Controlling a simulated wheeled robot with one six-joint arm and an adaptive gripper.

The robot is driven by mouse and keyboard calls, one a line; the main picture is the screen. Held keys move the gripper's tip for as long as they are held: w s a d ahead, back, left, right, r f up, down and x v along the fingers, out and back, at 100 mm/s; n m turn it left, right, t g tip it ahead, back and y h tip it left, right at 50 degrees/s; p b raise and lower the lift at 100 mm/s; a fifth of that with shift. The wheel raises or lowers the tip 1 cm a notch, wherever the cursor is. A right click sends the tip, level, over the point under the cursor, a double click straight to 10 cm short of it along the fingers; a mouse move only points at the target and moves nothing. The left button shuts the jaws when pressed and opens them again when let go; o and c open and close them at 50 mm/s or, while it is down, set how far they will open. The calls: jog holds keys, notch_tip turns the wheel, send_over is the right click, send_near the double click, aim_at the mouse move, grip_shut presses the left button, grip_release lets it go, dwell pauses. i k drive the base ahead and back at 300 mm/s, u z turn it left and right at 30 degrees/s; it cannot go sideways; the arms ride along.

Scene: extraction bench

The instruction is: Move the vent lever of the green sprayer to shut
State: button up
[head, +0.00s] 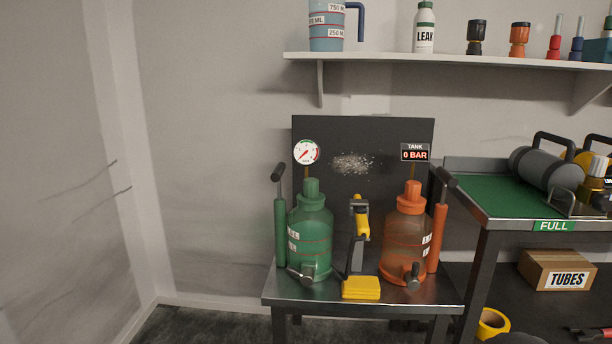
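The green sprayer (310,238) stands upright on the left of a small metal bench, with a translucent green tank and a green pump tube (280,233) at its left. A grey lever with a dark round end (307,272) sits low on its front. This lever lies slanted, its arm reaching left from the round end. I cannot tell whether it is the vent lever or whether its position is open or shut. A round gauge (306,152) with a red needle stands above the green sprayer. My gripper is not in view.
An orange sprayer (405,245) stands right of the green one, its front lever (412,274) nearly upright. Between them are a yellow-and-black tool (360,222) and a yellow block (361,288). Floor left of the bench (285,297) is clear.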

aim_at(307, 277)
jog(key=z, duration=1.55)
jog(key=k, duration=1.4)
jog(key=u, duration=0.95)
jog(key=i, duration=0.5)
